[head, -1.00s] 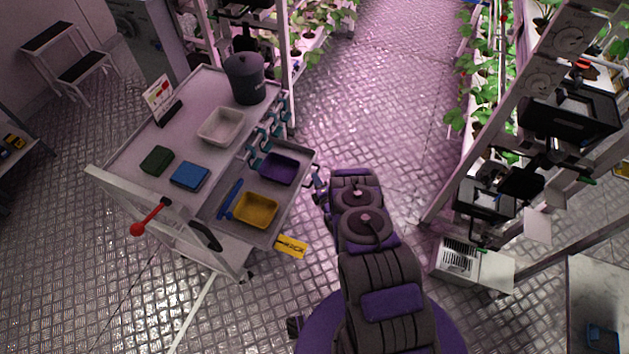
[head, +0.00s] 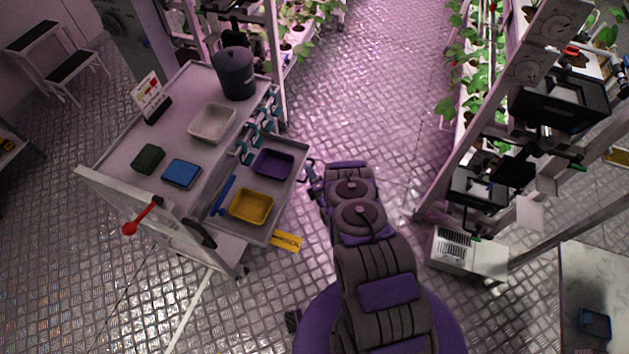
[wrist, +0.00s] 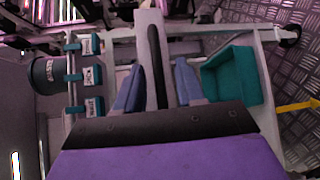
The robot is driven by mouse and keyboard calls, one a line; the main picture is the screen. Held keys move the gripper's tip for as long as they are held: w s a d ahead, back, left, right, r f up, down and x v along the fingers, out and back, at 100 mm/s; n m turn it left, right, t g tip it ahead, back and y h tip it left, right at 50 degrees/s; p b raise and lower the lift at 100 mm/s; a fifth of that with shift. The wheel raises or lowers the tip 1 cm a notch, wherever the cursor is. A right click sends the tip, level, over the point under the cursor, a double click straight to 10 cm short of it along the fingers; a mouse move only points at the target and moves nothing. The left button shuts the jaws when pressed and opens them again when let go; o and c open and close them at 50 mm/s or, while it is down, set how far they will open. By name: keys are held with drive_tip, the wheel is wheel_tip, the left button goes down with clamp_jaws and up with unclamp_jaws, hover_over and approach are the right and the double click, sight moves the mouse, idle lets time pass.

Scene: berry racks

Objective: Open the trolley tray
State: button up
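The trolley (head: 170,135) stands at the left in the head view. Its grey tray (head: 290,190) sticks out from the right side, below the worktop, holding a purple bin (head: 273,163), a yellow bin (head: 251,205) and a blue tool (head: 222,195). My gripper (head: 309,170) is at the tray's outer edge, small and partly hidden by my arm. In the wrist view my two blue-grey fingers (wrist: 158,88) stand apart, one on each side of a dark handle bar (wrist: 158,60). I cannot tell whether they touch it.
A dark bucket (head: 234,75), white bin (head: 212,123) and blue box (head: 181,173) stand on the worktop. A plant rack (head: 480,120) and white box (head: 468,250) are at right. The aisle floor (head: 370,80) is clear.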

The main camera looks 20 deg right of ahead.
drive_tip(key=v, duration=1.7)
drive_tip(key=shift+s+d+f, duration=0.1)
drive_tip(key=w+a+r+m+g+y, duration=0.25)
drive_tip(key=w+a+r+g, duration=0.25)
drive_tip(key=w+r, duration=0.55)
wheel_tip(320, 180, up, 6)
drive_tip(key=w+a+m+g+h, duration=0.1)
drive_tip(key=w+m+g, duration=0.1)
drive_tip(key=s+r+m+g+h, duration=0.1)
drive_tip(key=s+r+m+g, duration=0.2)
drive_tip(key=r, duration=0.4)
drive_tip(key=s+r+m+g+h, duration=0.1)
drive_tip(key=s+r+m, duration=0.1)
drive_tip(key=s+r, duration=0.4)
drive_tip(key=s+r+m+g, duration=0.2)
drive_tip(key=s+r+m, duration=0.2)
drive_tip(key=s, duration=0.7)
drive_tip(key=s+r+m+g+h, duration=0.1)
drive_tip(key=s+r+m, duration=0.3)
drive_tip(key=s+r, duration=0.5)
drive_tip(key=s+r+m+g, duration=0.3)
drive_tip(key=s+r, duration=0.3)
drive_tip(key=s, duration=0.8)
drive_tip(key=shift+s+r+m+g+h, duration=0.25)
drive_tip(key=shift+r+m+g+h, duration=0.1)
drive_tip(key=shift+m+g, duration=0.1)
